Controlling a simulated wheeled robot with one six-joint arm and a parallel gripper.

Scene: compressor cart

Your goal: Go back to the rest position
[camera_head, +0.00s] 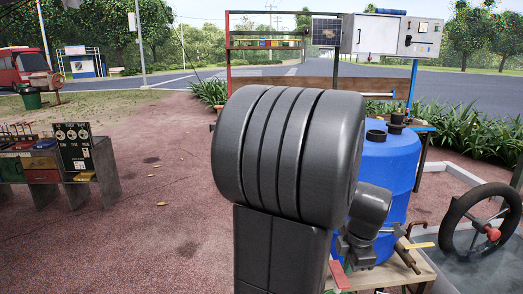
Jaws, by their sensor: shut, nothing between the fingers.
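My dark grey arm fills the middle of the view and hides much of what is behind it. My gripper (358,257) shows only in part, low at the right of the arm, below a grey wrist link. It looks shut and empty. It is in front of the lower part of a blue tank (392,165). A red handle (338,275) is just below and left of it, and a yellow handle (419,245) is to its right. I cannot tell whether it touches either.
A black handwheel (482,220) stands at the right. A wooden board (410,272) lies below the handles. A frame with a grey control box (391,37) rises behind the tank. A bench with coloured bins (40,170) stands at the left.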

